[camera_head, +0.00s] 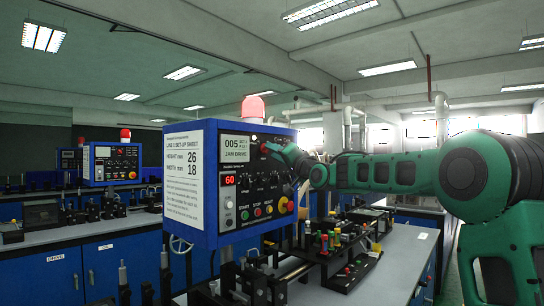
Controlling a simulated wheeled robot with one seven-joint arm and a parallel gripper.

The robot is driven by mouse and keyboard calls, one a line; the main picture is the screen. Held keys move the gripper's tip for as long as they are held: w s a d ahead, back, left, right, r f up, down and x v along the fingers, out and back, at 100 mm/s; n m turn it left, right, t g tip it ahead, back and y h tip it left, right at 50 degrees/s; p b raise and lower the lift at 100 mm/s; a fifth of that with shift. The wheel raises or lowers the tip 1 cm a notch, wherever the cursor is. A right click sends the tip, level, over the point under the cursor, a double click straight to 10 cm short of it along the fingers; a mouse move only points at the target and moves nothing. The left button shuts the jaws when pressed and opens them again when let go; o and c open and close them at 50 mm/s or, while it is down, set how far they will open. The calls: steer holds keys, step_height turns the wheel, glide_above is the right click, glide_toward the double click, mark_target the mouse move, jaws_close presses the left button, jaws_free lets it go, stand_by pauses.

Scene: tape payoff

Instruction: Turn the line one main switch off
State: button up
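The panel has a message display (236,148), a red "60" readout (229,180), several buttons in a row, and a red knob on yellow (284,204). A small red part (263,148) shows at the panel's upper right, beside my gripper; I cannot tell if it is the main switch. My gripper (271,150) is at that corner of the panel. Its fingers are too small to read, and contact cannot be told.
A red beacon (253,107) stands on the box. Below right, a black fixture (347,272) with coloured parts sits on a grey bench (398,262). A second blue control box (112,163) stands farther back left. An aisle lies between the benches.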

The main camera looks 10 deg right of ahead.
steer(key=shift+x, duration=0.95)
jaws_close()
